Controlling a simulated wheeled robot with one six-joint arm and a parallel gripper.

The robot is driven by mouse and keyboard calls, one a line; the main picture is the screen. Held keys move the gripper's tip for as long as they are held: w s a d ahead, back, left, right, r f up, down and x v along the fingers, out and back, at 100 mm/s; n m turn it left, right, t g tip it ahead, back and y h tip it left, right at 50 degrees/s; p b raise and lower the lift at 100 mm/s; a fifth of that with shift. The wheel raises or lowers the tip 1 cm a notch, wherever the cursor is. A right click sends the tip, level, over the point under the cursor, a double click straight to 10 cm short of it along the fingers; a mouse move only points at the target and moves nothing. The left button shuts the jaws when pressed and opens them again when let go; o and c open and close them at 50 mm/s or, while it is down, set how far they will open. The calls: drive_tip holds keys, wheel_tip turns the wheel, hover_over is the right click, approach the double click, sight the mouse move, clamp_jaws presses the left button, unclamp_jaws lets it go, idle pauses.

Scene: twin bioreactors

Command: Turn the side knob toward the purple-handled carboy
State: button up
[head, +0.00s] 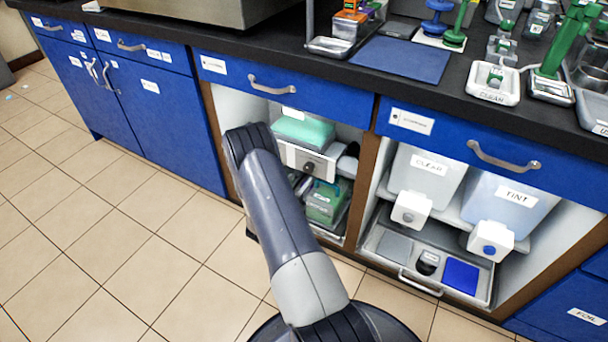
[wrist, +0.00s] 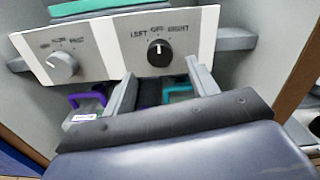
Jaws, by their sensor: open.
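A pale control panel (wrist: 108,45) faces me in the wrist view. Its black side knob (wrist: 159,53) sits under the words LEFT, OFF and RIGHT, and its white mark points up at OFF. A grey knob (wrist: 62,65) is on the panel's left part. Below the panel at left is a carboy's purple handle (wrist: 88,98); at right is a teal handle (wrist: 178,91). My gripper (wrist: 160,70) is open and empty, its fingers spread below and to either side of the black knob, apparently not touching it. In the head view my arm hides the gripper.
The panel (head: 308,160) is inside an open cabinet bay, under a teal-topped item (head: 303,130) and above a green container (head: 324,203). Cabinet walls bound both sides. A blue drawer (head: 285,85) is above.

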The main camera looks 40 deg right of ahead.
sight(307, 170)
drive_tip(key=b+x, duration=0.1)
drive_tip(key=x, duration=0.4)
drive_tip(key=c, duration=1)
drive_tip(key=shift+n, duration=0.3)
drive_tip(key=n, duration=0.3)
drive_tip(key=shift+n+b, duration=0.3)
drive_tip(key=shift+n, duration=2.3)
